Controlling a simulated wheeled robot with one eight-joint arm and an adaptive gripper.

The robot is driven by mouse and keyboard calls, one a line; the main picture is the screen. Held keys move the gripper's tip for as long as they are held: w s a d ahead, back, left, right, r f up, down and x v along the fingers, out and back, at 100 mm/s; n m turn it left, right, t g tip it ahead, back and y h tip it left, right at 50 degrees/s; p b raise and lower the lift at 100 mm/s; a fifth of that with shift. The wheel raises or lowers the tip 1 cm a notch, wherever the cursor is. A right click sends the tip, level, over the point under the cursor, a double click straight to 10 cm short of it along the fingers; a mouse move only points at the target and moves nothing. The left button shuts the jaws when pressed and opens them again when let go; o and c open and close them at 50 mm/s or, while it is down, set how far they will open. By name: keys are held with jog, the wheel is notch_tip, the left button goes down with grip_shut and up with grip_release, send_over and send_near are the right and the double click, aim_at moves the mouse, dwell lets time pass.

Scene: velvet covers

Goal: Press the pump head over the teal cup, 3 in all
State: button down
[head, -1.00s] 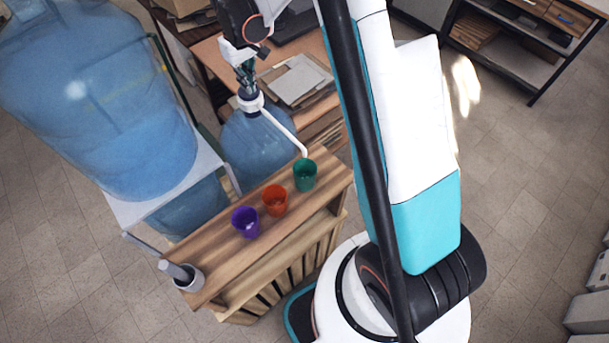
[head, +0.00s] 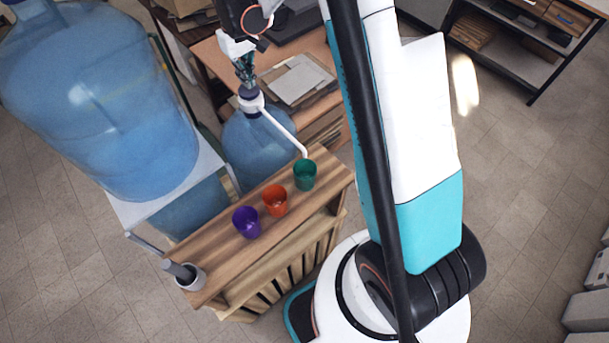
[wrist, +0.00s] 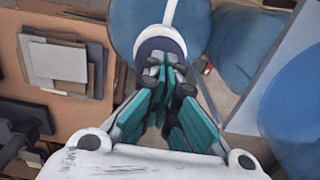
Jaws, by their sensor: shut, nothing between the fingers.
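The teal cup (head: 305,176) stands upright at the right end of the wooden shelf top, under the tip of the pump's long white spout (head: 282,129). The pump head (head: 249,94) has a dark top and a white collar, and sits on a blue water bottle (head: 262,150) behind the shelf. My gripper (head: 246,84) is shut and empty, pointing down just above the pump head. In the wrist view its teal fingers (wrist: 163,72) overlap the round dark pump top (wrist: 160,46). I cannot tell whether they touch it.
An orange cup (head: 275,201) and a purple cup (head: 247,223) stand left of the teal one. A grey container (head: 193,278) is at the shelf's left end. A large blue bottle (head: 110,110) on a stand rises at left. A desk with papers (head: 297,80) lies behind.

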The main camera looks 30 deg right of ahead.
jog(key=shift+f, duration=0.25)
jog(key=shift+f+b, duration=1.2)
jog(key=shift+b, duration=0.05)
jog(key=shift+r, duration=0.1)
jog(key=shift+r+p, duration=0.7)
jog(key=shift+r, duration=0.65)
jog(key=shift+f, duration=0.2)
